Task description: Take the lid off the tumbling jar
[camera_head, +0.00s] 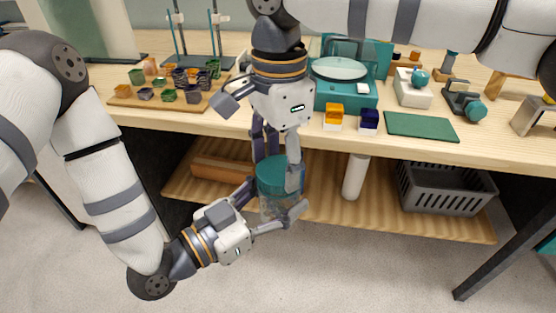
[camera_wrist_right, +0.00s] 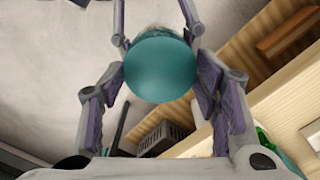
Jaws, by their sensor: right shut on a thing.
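The tumbling jar (camera_head: 270,207) is a clear container held upright in the air in front of the bench. Its teal lid (camera_head: 270,174) is on top, and I see no clear gap between them. My left gripper (camera_head: 273,200) comes from below left, its fingers on either side of the jar body. My right gripper (camera_head: 277,178) points down from above and is shut on the lid, one finger on each side. In the right wrist view the lid (camera_wrist_right: 160,70) is a teal disc between the fingers, hiding most of the jar.
The wooden bench (camera_head: 440,150) lies behind, with a teal machine (camera_head: 345,95), a green mat (camera_head: 421,126) and a tray of small coloured pieces (camera_head: 125,98). Its lower shelf holds a dark crate (camera_head: 445,190) and a white cylinder (camera_head: 355,177). The floor in front is clear.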

